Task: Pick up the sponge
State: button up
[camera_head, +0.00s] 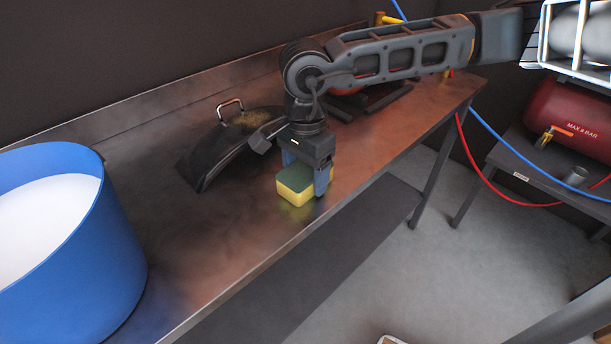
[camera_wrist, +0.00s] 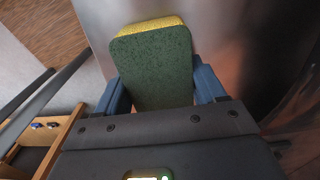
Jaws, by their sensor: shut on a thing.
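The sponge (camera_head: 297,184) is a yellow block with a dark green top, at the front edge of the metal workbench (camera_head: 222,226). My gripper (camera_head: 306,180) points down over it, with blue fingers on either side, shut on the sponge. In the wrist view, the sponge (camera_wrist: 153,68) sits between my two blue fingers (camera_wrist: 160,88), green face toward the camera. I cannot tell whether the sponge still touches the bench.
A large blue bucket (camera_head: 120,235) with white contents stands at the left. A dark curved fender-like part (camera_head: 215,153) lies behind my gripper. A red air tank (camera_head: 570,117) and hoses are at the right. The bench front is mostly clear.

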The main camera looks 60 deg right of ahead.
aim_at(306, 168)
jog(key=shift+r, duration=0.1)
jog(key=shift+r, duration=0.5)
notch_tip(306, 168, up, 3)
jog(key=shift+f+b, duration=0.15)
jog(key=shift+b, duration=0.35)
jog(key=s+d+r+b, duration=0.1)
jog(key=s+d+r, duration=0.6)
jog(key=d, duration=0.2)
jog(key=shift+s+b, duration=0.2)
jog(key=shift+b, duration=0.15)
jog(key=shift+r, duration=0.1)
jog(key=o, duration=0.4)
jog(key=c, duration=0.3)
jog(key=shift+c, duration=0.2)
